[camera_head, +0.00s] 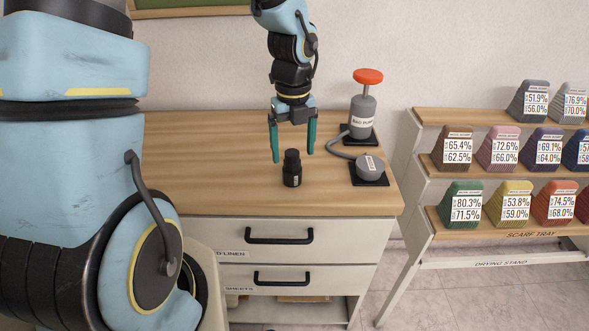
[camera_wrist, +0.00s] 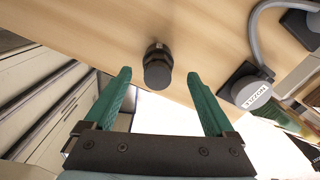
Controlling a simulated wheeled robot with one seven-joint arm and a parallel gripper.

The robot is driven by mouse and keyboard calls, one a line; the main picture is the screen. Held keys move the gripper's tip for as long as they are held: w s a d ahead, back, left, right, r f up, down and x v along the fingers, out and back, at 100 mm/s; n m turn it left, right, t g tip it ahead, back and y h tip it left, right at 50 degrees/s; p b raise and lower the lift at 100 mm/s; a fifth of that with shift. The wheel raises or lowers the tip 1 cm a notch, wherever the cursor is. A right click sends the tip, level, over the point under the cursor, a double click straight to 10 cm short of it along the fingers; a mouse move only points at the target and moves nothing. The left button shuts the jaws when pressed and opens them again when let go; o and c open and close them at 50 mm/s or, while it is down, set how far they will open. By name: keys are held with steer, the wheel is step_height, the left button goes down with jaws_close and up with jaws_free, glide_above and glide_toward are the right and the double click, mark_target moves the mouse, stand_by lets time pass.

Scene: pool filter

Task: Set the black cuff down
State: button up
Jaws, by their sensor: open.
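The black cuff (camera_head: 292,168) is a small dark stepped cylinder. It stands upright on the wooden top of the cabinet (camera_head: 225,165), near the front edge. My gripper (camera_head: 293,156) is open above it, with its two green fingers spread to either side and apart from the cuff. In the wrist view the cuff (camera_wrist: 157,66) shows between and beyond the open fingertips of my gripper (camera_wrist: 159,75). The gripper holds nothing.
A grey bottle with a red knob (camera_head: 362,108) stands on a black pad at the right. A grey hose runs from it to a round nozzle (camera_head: 369,167) on another pad. A stand with colored blocks (camera_head: 505,120) is farther right. The cabinet top left of the cuff is clear.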

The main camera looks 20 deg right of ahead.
mark_target(292, 171)
steer(key=shift+a+f+p, duration=0.15)
steer(key=shift+f+p, duration=0.5)
steer(key=shift+f, duration=2.7)
steer(key=shift+c, duration=0.3)
jaws_close()
